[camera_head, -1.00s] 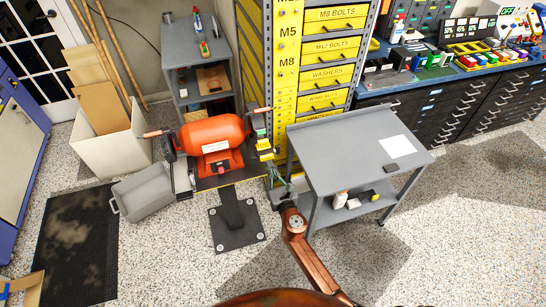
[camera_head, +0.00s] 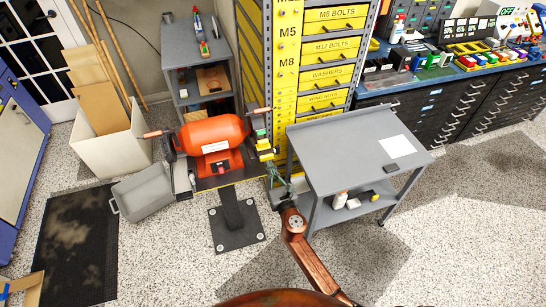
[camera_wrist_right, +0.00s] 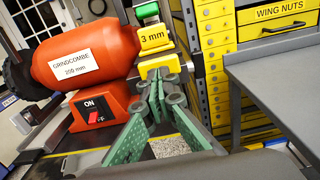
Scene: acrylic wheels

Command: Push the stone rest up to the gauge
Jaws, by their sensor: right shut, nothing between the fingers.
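The orange bench grinder (camera_head: 212,135) stands on a pedestal, with a wheel at each end. At its right end is a yellow block marked 3 mm, which looks like the gauge (camera_wrist_right: 156,38); it also shows in the head view (camera_head: 263,144). Just below it is a plain yellow piece, apparently the stone rest (camera_wrist_right: 159,66). Whether a gap separates the two is unclear. My right gripper (camera_wrist_right: 168,84) has green fingers, shut and empty, with tips at the near face of that yellow piece. Contact is hard to judge. My left gripper is out of view.
A grey table (camera_head: 345,145) with a white sheet stands right of my right arm. A yellow drawer cabinet (camera_head: 325,60) is behind the grinder's right end. A grey bin (camera_head: 145,190) sits left of the pedestal base (camera_head: 236,222). The speckled floor in front is open.

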